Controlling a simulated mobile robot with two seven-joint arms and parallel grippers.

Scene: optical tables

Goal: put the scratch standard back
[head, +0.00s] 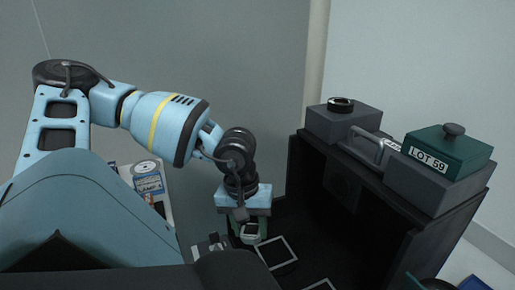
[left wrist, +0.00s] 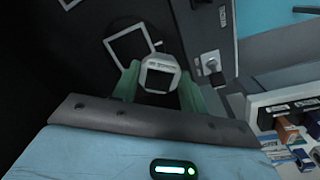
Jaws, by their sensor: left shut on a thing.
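A small pale frame with cut corners and a dark square middle, which looks like the scratch standard (head: 250,230), is held in my left gripper (head: 249,236). In the left wrist view the standard (left wrist: 158,76) sits between the two green fingers of the left gripper (left wrist: 160,88), which are shut on its sides. Small lettering on its edge is too small to read. It is over a black surface, beside a white square outline (head: 277,253); that outline also shows in the left wrist view (left wrist: 131,46). I cannot tell its height above the surface. My right gripper is not in view.
A second white outline (head: 320,285) is cut off at the bottom. A black raised shelf (head: 400,219) at right carries grey blocks, a dark ring (head: 341,104) and a green lidded box marked LOT 59 (head: 446,152). A tray of small boxes (head: 148,182) lies left of my gripper.

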